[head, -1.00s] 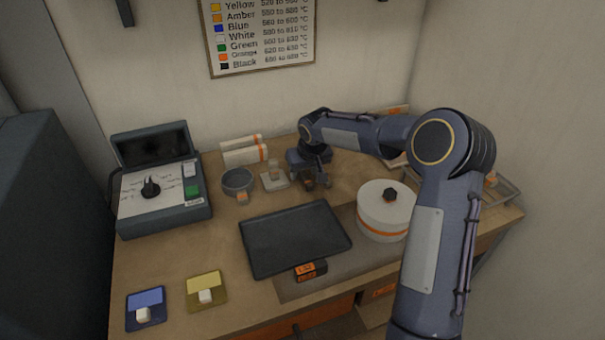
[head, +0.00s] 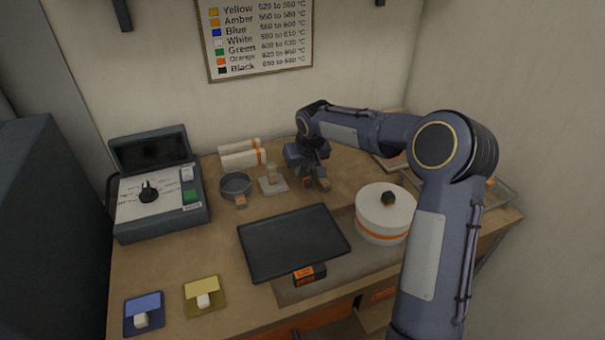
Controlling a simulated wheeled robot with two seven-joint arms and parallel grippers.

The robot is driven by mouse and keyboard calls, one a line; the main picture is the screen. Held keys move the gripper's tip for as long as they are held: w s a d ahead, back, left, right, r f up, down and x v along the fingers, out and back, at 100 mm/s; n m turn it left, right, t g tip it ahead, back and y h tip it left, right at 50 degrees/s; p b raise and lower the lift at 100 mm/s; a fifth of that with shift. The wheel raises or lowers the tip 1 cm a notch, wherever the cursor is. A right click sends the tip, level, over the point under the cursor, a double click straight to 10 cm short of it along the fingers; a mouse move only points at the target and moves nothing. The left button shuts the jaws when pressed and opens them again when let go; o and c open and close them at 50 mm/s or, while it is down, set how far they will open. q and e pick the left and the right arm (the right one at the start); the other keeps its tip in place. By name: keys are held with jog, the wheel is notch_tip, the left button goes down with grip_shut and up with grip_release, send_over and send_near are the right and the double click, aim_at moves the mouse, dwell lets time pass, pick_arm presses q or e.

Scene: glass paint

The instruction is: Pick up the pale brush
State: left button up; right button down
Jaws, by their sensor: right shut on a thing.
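My right gripper (head: 317,182) points down over the back middle of the table, just right of a small white stand. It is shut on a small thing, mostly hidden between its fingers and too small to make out. I cannot tell from the picture whether this is the pale brush, and I do not clearly see a pale brush elsewhere. Small brownish-orange patches show at the fingertips. My left gripper is not in view.
Left of the gripper are the small white stand (head: 270,187) and a grey bowl (head: 235,182). A dark tray (head: 293,243) lies in front, a white lidded pot (head: 385,215) to the right. A control box (head: 160,205) stands at left. The front left has yellow and blue cards.

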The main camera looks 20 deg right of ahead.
jog(key=s+a+r+b, duration=0.2)
jog(key=s+a+r, duration=0.6)
jog(key=s+r, duration=0.2)
jog(key=shift+s+r+b, duration=0.2)
jog(key=shift+s+b, duration=0.15)
jog(key=shift+s, duration=0.5)
jog(key=c, duration=1.8)
grip_release()
jog(key=shift+d, duration=0.1)
grip_shut()
notch_tip(320, 180, up, 11)
jog(key=p, duration=0.9)
